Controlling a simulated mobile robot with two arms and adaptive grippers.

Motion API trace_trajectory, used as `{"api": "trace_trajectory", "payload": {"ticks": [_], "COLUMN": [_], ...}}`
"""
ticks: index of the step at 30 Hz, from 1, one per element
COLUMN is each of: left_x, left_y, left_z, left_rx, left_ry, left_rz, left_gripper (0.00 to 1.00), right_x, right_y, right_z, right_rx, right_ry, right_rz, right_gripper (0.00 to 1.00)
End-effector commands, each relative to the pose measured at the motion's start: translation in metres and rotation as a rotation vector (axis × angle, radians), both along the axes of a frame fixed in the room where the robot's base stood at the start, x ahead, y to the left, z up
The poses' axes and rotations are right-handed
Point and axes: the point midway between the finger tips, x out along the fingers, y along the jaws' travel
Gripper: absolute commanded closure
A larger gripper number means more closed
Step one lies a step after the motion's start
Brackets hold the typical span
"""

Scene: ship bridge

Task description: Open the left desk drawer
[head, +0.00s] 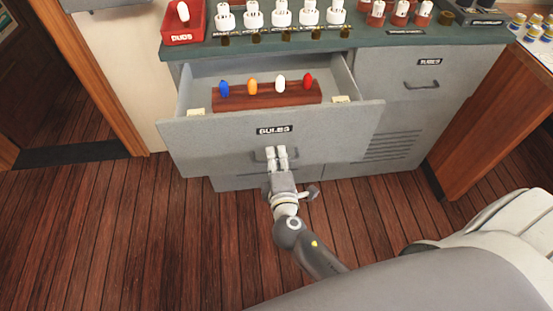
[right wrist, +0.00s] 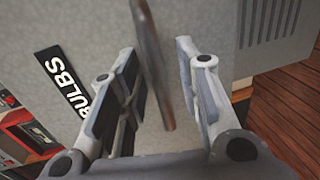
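The left desk drawer (head: 215,135), grey with a BULBS label (head: 274,130), stands pulled well out of the desk, its inside showing. Its handle (head: 258,155) is on the front below the label, partly hidden by my gripper. My right gripper (head: 276,154) is at this handle. In the right wrist view, the metal bar handle (right wrist: 152,60) lies between the two fingers of my right gripper (right wrist: 160,75), with visible gaps on both sides. The fingers are spread. My left gripper is not in view.
Inside the drawer, a wooden rack (head: 268,98) holds blue, orange, white and red bulbs. The desk top (head: 400,42) carries rows of fittings and a red bin (head: 183,22). A closed right drawer (head: 405,80) is beside it. The floor (head: 110,230) at left is clear.

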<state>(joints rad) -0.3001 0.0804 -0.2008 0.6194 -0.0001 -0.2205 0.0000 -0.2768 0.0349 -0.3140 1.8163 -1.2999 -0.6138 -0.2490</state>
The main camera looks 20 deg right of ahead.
Motion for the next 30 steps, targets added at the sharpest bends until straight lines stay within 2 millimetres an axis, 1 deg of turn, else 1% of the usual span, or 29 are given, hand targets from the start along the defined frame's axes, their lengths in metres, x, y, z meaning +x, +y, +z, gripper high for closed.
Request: {"api": "trace_trajectory", "payload": {"ticks": [5,8,11,18,21,25,30], "left_x": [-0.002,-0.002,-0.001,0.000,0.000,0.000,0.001], "left_y": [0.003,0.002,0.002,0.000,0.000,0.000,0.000], "left_z": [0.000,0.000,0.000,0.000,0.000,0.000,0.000], "left_rx": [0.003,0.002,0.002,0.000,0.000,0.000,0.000], "left_ry": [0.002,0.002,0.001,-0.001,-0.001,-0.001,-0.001], "left_rz": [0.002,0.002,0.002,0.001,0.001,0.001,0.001], "left_gripper": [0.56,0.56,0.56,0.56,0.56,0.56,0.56], "right_x": [-0.001,-0.009,-0.023,-0.070,-0.087,-0.103,-0.112], "right_y": [0.000,0.003,0.007,0.020,0.025,0.029,0.032], "right_z": [0.000,0.001,0.003,0.014,0.018,0.022,0.024], "right_rx": [0.000,0.001,0.001,0.001,0.001,0.001,0.000], "right_ry": [0.000,0.002,0.004,0.004,0.003,0.002,0.001], "right_rz": [0.000,0.000,0.001,0.001,0.000,0.000,0.000], "right_gripper": [0.68,0.68,0.68,0.68,0.68,0.68,0.68]}}
